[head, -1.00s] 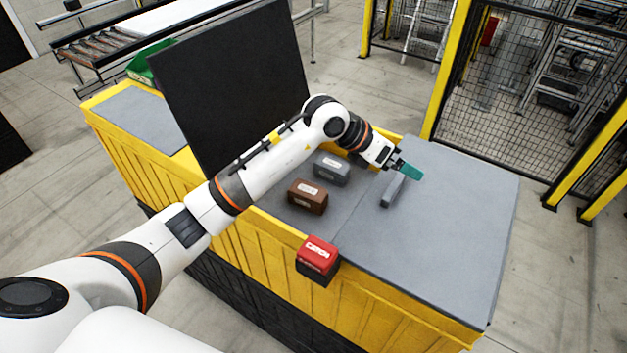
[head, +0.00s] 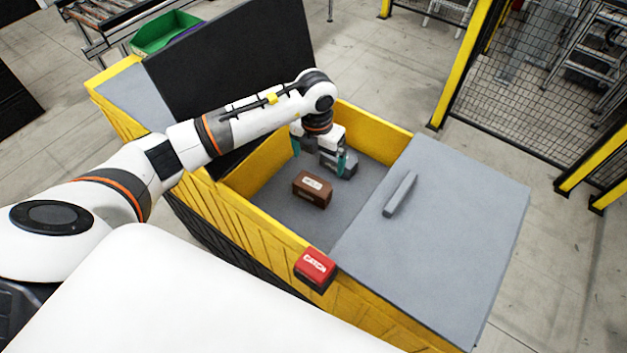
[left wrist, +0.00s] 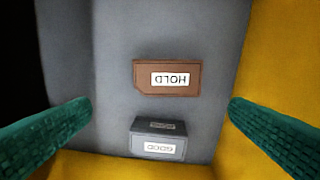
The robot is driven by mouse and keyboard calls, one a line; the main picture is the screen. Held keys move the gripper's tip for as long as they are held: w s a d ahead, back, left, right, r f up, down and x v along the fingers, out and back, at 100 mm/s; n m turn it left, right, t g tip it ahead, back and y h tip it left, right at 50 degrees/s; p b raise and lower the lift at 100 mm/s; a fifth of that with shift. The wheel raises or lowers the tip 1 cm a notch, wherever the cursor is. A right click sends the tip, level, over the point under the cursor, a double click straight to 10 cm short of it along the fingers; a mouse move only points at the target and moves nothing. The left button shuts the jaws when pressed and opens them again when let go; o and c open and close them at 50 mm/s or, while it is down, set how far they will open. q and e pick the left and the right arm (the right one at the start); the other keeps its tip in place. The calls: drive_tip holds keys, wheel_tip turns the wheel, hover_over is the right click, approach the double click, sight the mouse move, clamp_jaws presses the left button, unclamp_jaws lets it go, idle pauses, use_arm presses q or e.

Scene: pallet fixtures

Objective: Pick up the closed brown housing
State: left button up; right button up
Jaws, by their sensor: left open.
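The brown housing (head: 312,189) is a closed block with a white label on top. It rests on the grey floor of the open yellow compartment. In the left wrist view the brown housing (left wrist: 167,77) lies between the fingers' sides, its label reading HOLD upside down. A grey housing (head: 350,167) labelled GOOD stands behind it, partly hidden by my gripper; it also shows in the left wrist view (left wrist: 157,141). My left gripper (head: 318,153) has its teal fingers wide apart, empty, pointing down above the grey housing, behind the brown one. My right gripper does not show.
Yellow walls (head: 380,128) surround the compartment. A black panel (head: 235,75) stands upright at its left. A grey cover (head: 450,220) with a bar handle (head: 401,194) lies at the right. A red box (head: 315,266) sits on the front edge. A green bin (head: 165,32) is behind.

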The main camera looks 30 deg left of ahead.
sight(313, 183)
use_arm(q)
drive_tip(key=f, duration=0.6)
drive_tip(key=shift+s+a+f, duration=0.15)
drive_tip(key=shift+a+f, duration=0.05)
drive_tip(key=shift+f, duration=0.15)
drive_tip(key=shift+s+a+f+b, duration=0.15)
drive_tip(key=shift+f+b, duration=0.1)
drive_tip(key=shift+f, duration=1.1)
drive_tip(key=shift+s+f+b, duration=0.1)
drive_tip(key=shift+f+b, duration=0.15)
drive_tip(key=shift+f, duration=1.1)
drive_tip(key=shift+c, duration=0.6)
drive_tip(key=shift+r, duration=0.1)
drive_tip(key=c, duration=0.7)
